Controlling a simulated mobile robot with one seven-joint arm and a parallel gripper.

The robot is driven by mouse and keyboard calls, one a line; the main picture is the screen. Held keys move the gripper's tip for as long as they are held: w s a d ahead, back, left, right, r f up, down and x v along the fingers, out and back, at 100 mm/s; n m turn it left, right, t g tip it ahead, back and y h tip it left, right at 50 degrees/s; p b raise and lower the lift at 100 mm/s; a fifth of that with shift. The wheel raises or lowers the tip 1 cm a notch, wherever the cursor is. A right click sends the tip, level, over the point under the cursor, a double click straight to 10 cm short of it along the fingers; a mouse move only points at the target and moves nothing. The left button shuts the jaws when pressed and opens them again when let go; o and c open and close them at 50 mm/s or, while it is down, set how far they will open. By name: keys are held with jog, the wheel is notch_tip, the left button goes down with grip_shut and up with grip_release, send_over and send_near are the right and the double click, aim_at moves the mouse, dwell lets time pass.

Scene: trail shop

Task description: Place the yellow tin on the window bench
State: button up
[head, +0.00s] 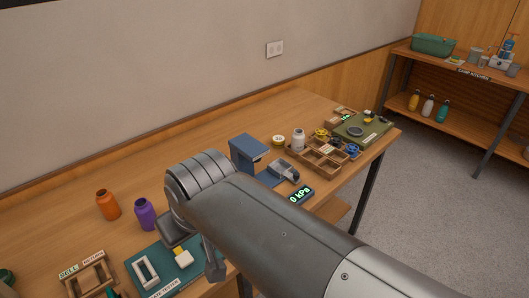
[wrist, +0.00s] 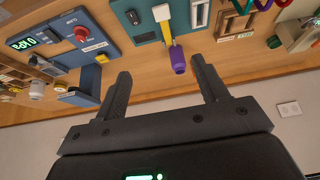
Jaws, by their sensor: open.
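A small, low round tin with a yellow band (head: 278,140) stands on the wooden workbench, between a blue box-shaped stand and a white bottle; I take it to be the yellow tin. In the wrist view a small yellow-topped thing (wrist: 61,88) at the far left, beside the blue stand, looks like the same tin. My gripper (wrist: 160,75) is open and empty, well away from the tin. A purple bottle (wrist: 178,60) shows between and beyond its fingers. In the head view my arm hides most of the gripper. No surface is recognisable as the window bench.
The workbench (head: 80,235) carries an orange bottle (head: 108,205), the blue stand (head: 247,152), a white bottle (head: 298,139), a wooden sorting tray (head: 322,168) and a teal board (head: 140,290). A camp kitchen shelf (head: 462,72) stands at the right across open floor.

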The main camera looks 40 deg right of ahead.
jog(key=w+d+r+m+h, duration=0.15)
jog(key=w+d+m, duration=0.45)
jog(key=w+d, duration=1.4)
jog(key=w+d+f+m, duration=0.1)
jog(key=w+d+f, duration=0.1)
jog(key=d, duration=0.3)
jog(key=w+d+f+m+h, duration=0.1)
jog(key=w+d+f, duration=0.1)
jog(key=d, duration=0.3)
jog(key=w+d+f+m+g, duration=0.1)
jog(key=w+d+f, duration=0.1)
jog(key=w+d, duration=0.2)
jog(key=shift+w+d+f+h, duration=0.15)
jog(key=shift+d+f+h, duration=0.1)
jog(key=shift+d, duration=0.4)
jog(key=m+g+h, duration=0.1)
jog(key=m+h, duration=0.1)
send_near(278, 138)
jog(key=a, duration=0.1)
jog(key=d+f, duration=0.1)
jog(key=f, duration=0.1)
jog(key=d+f, duration=0.1)
jog(key=shift+w+d+f, duration=0.15)
jog(key=shift+w+d, duration=0.15)
jog(key=shift+x, duration=3.25)
